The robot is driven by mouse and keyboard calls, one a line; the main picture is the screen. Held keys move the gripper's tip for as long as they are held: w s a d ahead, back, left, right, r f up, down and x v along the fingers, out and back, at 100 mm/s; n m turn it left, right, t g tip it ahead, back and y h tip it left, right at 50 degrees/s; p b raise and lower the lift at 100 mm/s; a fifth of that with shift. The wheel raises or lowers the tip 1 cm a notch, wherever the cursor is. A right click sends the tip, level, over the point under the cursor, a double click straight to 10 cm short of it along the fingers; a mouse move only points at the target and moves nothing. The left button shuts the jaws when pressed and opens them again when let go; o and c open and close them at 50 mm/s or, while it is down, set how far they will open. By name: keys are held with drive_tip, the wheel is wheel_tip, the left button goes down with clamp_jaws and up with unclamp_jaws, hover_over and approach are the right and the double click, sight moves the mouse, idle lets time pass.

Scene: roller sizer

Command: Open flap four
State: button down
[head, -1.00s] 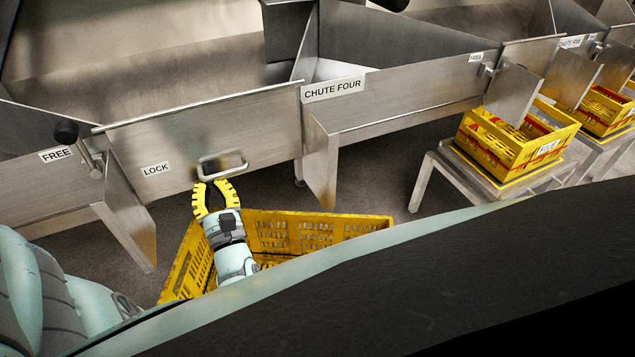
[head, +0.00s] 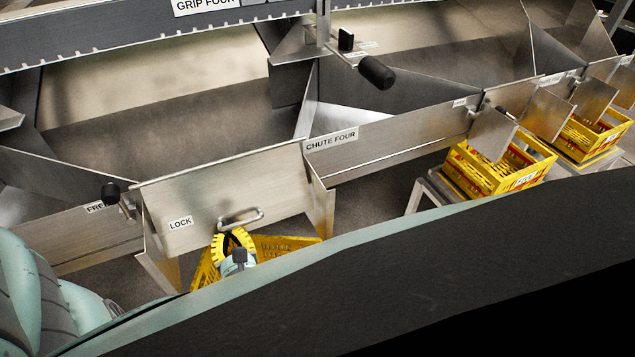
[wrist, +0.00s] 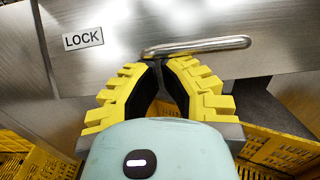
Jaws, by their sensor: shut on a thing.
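The flap (head: 275,185) of chute four is a brushed-steel panel at centre left in the head view, with a LOCK label (head: 180,223) at its left. A steel bar handle (head: 243,215) sits low on its front; it also shows in the wrist view (wrist: 205,46). My gripper (head: 233,231), with yellow toothed fingers, reaches the handle from below. Its tips (wrist: 158,62) are closed together at the left end of the bar. A black-knobbed latch (head: 110,193) stands at the flap's left edge, between the FREE label (head: 96,208) and the LOCK label.
A yellow crate (head: 290,243) stands below the flap, partly hidden by my body. A black-handled lever (head: 376,72) juts out above the CHUTE FOUR label (head: 330,140). More yellow crates (head: 500,165) stand on steel stands at right. Steel side plates flank the flap.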

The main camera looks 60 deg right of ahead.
drive_tip(key=s+a+r+g+y+p, duration=0.1)
drive_tip(key=r+g+p, duration=0.3)
drive_tip(key=p, duration=0.9)
drive_tip(key=s+a+r+g+y+p, duration=0.1)
drive_tip(key=s+r+g+y+p, duration=0.1)
drive_tip(key=r+p, duration=0.6)
drive_tip(key=g+y+p, duration=0.1)
drive_tip(key=p, duration=0.4)
drive_tip(key=shift+s+a+r+g+y, duration=0.15)
drive_tip(key=shift+s+g+y, duration=0.15)
drive_tip(key=shift+g+y, duration=0.1)
drive_tip(key=shift+s+p, duration=0.1)
drive_tip(key=shift+p, duration=0.2)
